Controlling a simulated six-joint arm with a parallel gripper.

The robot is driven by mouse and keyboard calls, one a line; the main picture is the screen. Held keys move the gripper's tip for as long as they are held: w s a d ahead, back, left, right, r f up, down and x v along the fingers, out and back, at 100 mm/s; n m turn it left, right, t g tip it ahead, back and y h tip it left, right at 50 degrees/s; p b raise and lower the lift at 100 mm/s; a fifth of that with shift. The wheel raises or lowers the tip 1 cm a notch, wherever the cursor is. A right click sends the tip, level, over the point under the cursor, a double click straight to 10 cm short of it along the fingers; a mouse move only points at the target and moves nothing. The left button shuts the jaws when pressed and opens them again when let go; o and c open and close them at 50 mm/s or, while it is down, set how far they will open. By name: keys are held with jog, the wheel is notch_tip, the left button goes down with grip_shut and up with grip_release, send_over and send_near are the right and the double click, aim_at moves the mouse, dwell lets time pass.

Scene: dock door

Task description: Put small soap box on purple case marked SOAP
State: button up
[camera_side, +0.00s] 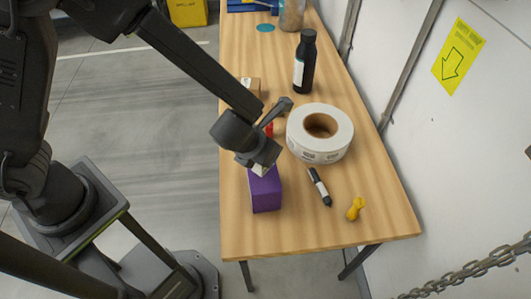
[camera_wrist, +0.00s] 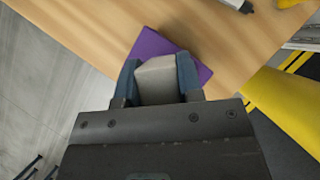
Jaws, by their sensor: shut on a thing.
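The purple case (camera_side: 265,192) stands on the wooden table near its front left edge. My gripper (camera_side: 258,164) is right over the top of the case, and its arm reaches in from the left. In the wrist view my gripper (camera_wrist: 157,80) is shut on the small soap box (camera_wrist: 157,76), a pale grey-white block between the blue fingers. The purple case (camera_wrist: 150,44) shows behind and below the box. I cannot tell whether the box touches the case top. The SOAP marking is not readable from here.
A large white label roll (camera_side: 320,145), a black marker (camera_side: 319,187) and a yellow object (camera_side: 355,208) lie to the right of the case. A black bottle (camera_side: 305,62) and a brown box (camera_side: 250,86) stand further back. The wall borders the table's right side.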

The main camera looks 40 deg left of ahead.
jog(key=shift+f, duration=0.85)
jog(key=shift+f, duration=0.2)
jog(key=o, duration=0.9)
jog(key=shift+o, duration=0.2)
jog(key=shift+r, duration=0.2)
